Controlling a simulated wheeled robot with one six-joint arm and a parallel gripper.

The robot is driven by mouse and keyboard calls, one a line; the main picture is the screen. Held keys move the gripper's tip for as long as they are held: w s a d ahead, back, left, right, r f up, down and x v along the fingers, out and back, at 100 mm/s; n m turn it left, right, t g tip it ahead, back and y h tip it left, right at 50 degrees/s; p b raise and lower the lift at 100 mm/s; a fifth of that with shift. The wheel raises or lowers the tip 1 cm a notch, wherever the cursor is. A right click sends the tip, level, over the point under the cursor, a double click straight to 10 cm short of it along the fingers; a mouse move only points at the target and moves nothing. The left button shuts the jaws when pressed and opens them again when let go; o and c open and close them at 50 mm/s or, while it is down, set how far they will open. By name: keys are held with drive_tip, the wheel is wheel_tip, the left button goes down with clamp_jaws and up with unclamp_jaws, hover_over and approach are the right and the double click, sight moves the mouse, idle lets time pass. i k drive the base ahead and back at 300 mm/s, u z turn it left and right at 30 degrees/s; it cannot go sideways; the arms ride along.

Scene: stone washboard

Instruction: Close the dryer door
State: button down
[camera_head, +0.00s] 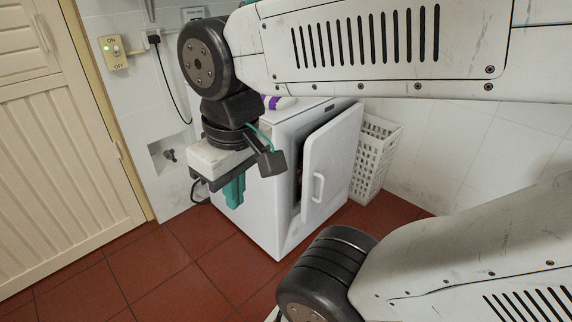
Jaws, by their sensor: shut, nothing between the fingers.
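The white dryer (262,208) stands on the red tiled floor against the back wall. Its door (333,160) is ajar, swung partly out on the right-hand face, with a dark gap along its left edge. A white handle (318,187) is on the door's outer face. My gripper (234,192), with teal fingers, points down to the left of the door, in front of the dryer's left side in the picture. The fingers are shut with nothing between them, and they look apart from the door. My wrist hides part of the dryer's top and left side.
A purple-and-white item (278,102) lies on the dryer's top. A cream door (60,150) is at left. A tap (169,155) and switch box (113,50) are on the wall. Floor at front left is clear.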

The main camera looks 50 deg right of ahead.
sight(330, 151)
drive_tip(key=z, duration=0.3)
drive_tip(key=i, duration=1)
drive_tip(key=z, duration=0.75)
